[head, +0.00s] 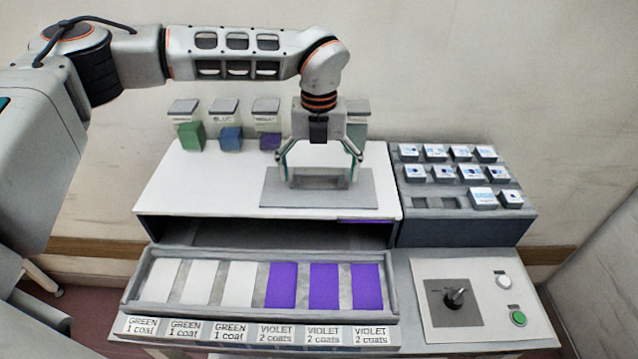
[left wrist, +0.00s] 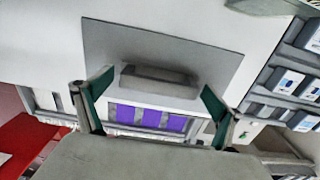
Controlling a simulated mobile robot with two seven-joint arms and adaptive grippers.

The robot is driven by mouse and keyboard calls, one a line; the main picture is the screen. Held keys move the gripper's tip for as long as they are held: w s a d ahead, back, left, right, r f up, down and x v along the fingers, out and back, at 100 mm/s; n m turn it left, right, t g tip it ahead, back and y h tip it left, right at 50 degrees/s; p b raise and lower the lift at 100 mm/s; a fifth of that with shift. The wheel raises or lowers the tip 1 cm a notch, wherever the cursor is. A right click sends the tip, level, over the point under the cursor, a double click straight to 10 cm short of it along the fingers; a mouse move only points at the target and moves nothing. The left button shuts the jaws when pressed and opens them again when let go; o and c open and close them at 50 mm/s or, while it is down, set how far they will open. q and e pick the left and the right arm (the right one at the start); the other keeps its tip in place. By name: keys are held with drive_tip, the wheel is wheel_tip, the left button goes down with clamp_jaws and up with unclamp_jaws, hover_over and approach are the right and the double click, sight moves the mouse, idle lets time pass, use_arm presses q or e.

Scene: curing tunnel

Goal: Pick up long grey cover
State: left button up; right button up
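The long grey cover (head: 275,198) is a flat grey plate lying on the white top of the tunnel housing (head: 190,180), near its right side. It has a raised bar handle (head: 320,182) along its middle. The cover (left wrist: 130,45) and its handle (left wrist: 158,82) also show in the left wrist view. My left gripper (head: 320,176) points down over the handle, its fingers spread wide towards the handle's two ends. In the left wrist view the left gripper (left wrist: 156,97) shows green inner pads apart from the handle, with nothing held. My right gripper is not in view.
Several colour boxes (head: 230,138) stand behind the housing. A rack of labelled blocks (head: 470,215) stands at the right. In front, a tray (head: 130,295) holds white and violet panels. A panel with a knob (head: 455,297) and buttons is at front right. The housing's left top is clear.

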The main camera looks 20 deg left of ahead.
use_arm(q)
drive_tip(key=c, duration=1.1)
drive_tip(key=shift+o, duration=0.2)
drive_tip(key=shift+r, duration=0.1)
